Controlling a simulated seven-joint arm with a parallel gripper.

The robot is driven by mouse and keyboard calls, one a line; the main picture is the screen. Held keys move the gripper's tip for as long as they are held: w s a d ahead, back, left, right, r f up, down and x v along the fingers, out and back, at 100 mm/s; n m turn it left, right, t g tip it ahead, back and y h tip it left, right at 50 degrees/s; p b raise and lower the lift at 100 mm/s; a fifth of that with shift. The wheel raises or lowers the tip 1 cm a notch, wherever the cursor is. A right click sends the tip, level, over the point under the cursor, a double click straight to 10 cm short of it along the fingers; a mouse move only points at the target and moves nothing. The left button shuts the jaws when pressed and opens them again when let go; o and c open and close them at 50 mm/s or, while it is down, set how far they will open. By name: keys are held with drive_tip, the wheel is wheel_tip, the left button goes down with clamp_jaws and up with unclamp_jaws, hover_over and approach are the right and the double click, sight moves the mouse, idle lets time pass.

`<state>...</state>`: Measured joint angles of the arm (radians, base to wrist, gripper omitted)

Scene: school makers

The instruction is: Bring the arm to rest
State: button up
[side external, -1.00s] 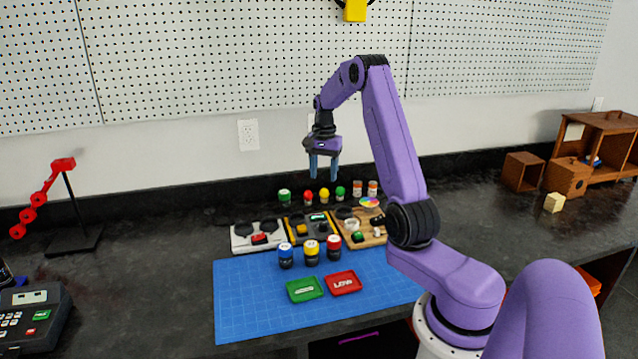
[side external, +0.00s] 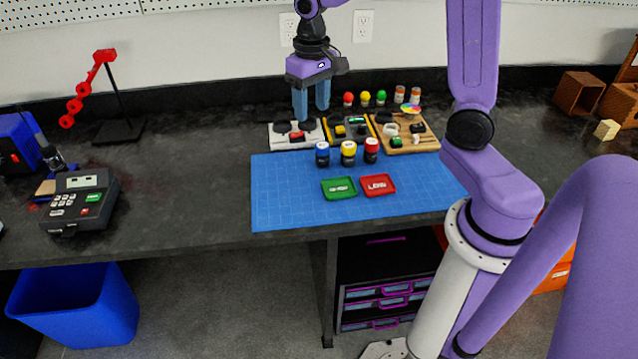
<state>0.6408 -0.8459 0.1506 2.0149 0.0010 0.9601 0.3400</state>
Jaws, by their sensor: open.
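My gripper (side external: 311,102) hangs fingers down above the back of the workbench, over the grey-white panel (side external: 284,140). Its two blue fingers are apart, with nothing between them. Whether the fingertips are clear of the panel in height is hard to tell from this view, but they appear above it. My purple arm comes in from the right side of the bench.
A blue cutting mat (side external: 285,205) carries a green tray (side external: 339,188) and a red tray (side external: 378,185). Blue (side external: 322,154), yellow (side external: 348,153) and red (side external: 371,151) capped jars stand behind them. A keypad device (side external: 78,203) sits left. The bench between is clear.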

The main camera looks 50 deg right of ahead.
drive_tip(key=s+a+n, duration=0.3)
drive_tip(key=s+n, duration=0.4)
drive_tip(key=s, duration=0.5)
drive_tip(key=s+a+n, duration=0.4)
drive_tip(key=s+n, duration=0.3)
drive_tip(key=s, duration=0.5)
drive_tip(key=shift+s+f, duration=0.3)
drive_tip(key=shift+s, duration=0.1)
